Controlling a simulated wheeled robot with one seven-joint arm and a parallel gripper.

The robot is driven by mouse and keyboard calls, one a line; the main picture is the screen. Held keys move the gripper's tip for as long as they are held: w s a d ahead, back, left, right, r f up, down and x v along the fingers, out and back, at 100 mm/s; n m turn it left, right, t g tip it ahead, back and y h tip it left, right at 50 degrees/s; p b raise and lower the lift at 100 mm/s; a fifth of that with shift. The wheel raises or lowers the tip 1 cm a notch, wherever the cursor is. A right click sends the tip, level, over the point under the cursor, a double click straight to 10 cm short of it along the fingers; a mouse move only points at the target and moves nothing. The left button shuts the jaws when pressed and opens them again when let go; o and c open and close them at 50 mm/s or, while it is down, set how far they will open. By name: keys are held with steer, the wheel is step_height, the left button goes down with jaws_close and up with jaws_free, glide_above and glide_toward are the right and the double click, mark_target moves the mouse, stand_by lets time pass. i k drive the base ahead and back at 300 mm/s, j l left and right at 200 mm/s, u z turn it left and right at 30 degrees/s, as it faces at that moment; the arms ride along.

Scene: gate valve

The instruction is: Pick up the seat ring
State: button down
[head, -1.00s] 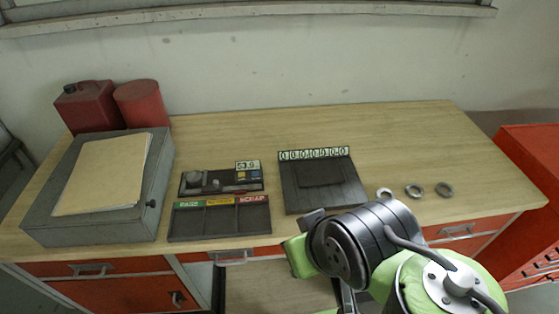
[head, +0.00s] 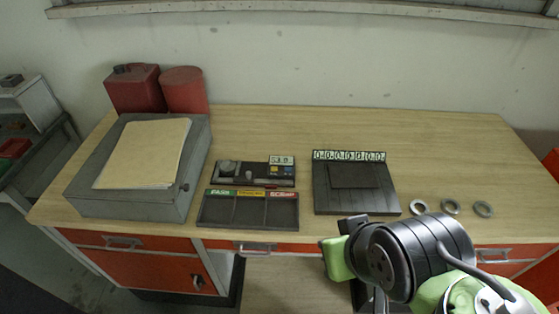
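Three grey metal rings lie flat in a row on the right of the wooden bench: a left ring (head: 412,207), a middle ring (head: 443,208) and a right ring (head: 475,210). Which of them is the seat ring I cannot tell. My arm, black and green, rises at the lower right in front of the bench, just below the rings. My gripper's fingers cannot be made out, and I see nothing held.
A black plate with a number strip (head: 322,205) lies left of the rings. A three-compartment tray (head: 203,212) and a dark gauge case (head: 222,181) are further left. A grey box (head: 90,206) and red cans (head: 135,92) stand at far left. Bare bench surrounds the rings.

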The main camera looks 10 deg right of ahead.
mark_target(424, 205)
steer(key=l+z, duration=0.15)
steer(key=z, duration=0.25)
steer(key=l+z, duration=0.15)
steer(key=z, duration=0.2)
steer(key=l+z, duration=0.15)
steer(key=z, duration=0.25)
steer(key=l+z, duration=0.15)
steer(key=z, duration=0.2)
